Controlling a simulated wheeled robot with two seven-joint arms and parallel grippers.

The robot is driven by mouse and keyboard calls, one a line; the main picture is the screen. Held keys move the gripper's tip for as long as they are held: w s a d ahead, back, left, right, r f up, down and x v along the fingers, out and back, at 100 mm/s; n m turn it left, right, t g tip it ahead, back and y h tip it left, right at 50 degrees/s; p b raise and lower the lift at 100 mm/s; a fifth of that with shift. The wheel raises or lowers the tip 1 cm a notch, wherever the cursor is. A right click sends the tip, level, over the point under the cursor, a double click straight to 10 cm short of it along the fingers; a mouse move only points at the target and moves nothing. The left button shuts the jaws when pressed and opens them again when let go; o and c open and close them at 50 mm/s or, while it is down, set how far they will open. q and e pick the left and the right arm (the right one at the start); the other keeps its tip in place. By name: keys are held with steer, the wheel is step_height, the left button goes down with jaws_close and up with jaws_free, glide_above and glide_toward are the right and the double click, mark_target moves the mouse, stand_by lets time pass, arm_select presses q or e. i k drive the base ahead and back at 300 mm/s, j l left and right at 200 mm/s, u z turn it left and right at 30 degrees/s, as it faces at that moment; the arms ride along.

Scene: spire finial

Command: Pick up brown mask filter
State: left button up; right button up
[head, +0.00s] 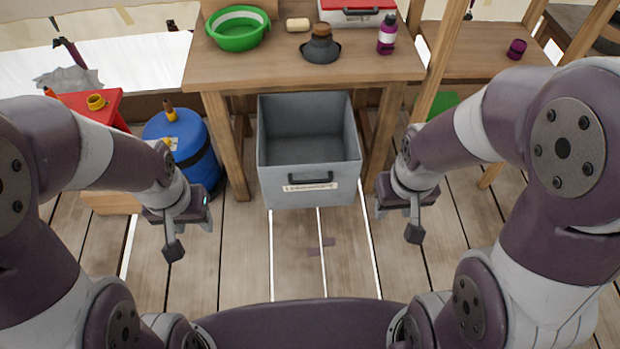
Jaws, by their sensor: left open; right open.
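A brown, round capped piece (321,32) sits on top of a dark grey bowl-like piece (320,51) on the wooden table; it looks like the brown mask filter, though it is small in view. My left gripper (190,236) hangs open and empty over the floor, left of the grey bin and well below the table top. My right gripper (400,222) hangs open and empty right of the bin. Both grippers are apart from the brown piece.
The wooden table (215,70) also holds a green bowl (238,38), a tan cylinder (298,24), a purple bottle (387,34) and a red-and-white case (352,6). A grey open bin (308,190) stands below. A blue barrel (188,145) stands left.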

mark_target(322, 30)
steer(key=i+z, duration=0.1)
steer(key=z, duration=0.3)
steer(key=i+j+z, duration=0.1)
steer(key=z, duration=0.3)
steer(key=i+j+z, duration=0.1)
steer(key=z, duration=0.35)
steer(key=j+z, duration=0.15)
steer(key=z, duration=0.25)
steer(key=i+j+z, duration=0.15)
steer(key=j, duration=0.45)
steer(key=i+j+z, duration=0.15)
steer(key=j, duration=0.4)
steer(key=i+j+z, duration=0.15)
steer(key=j, duration=0.5)
steer(key=j+z, duration=0.15)
steer(key=j, duration=0.45)
steer(key=i, duration=0.05)
